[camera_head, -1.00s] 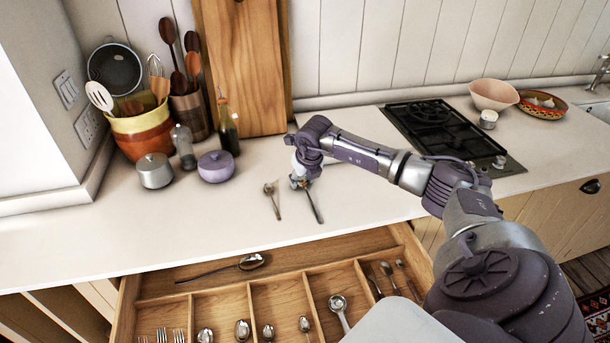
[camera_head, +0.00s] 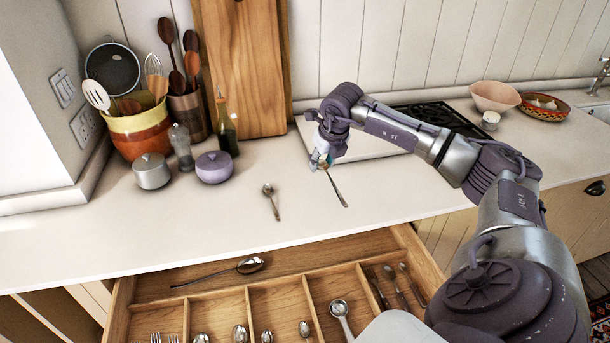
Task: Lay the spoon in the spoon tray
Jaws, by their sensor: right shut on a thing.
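My right gripper (camera_head: 322,162) is shut on a metal spoon (camera_head: 337,188) near its upper end, above the white counter. The spoon hangs tilted, with its free end pointing down and right; the gripper partly hides its top. A second spoon (camera_head: 271,201) lies on the counter to the left of it. Below stands an open wooden drawer (camera_head: 282,290) with divided compartments. Several small spoons (camera_head: 240,333) lie in its middle compartments. I cannot tell which compartment is the spoon tray. My left gripper is not in view.
A large spoon (camera_head: 250,266) lies in the drawer's long back compartment; forks (camera_head: 156,338) lie at left. A purple pot (camera_head: 214,167), a metal pot (camera_head: 152,171) and an oil bottle (camera_head: 226,125) stand at back left. A black hob (camera_head: 437,117) lies behind my arm.

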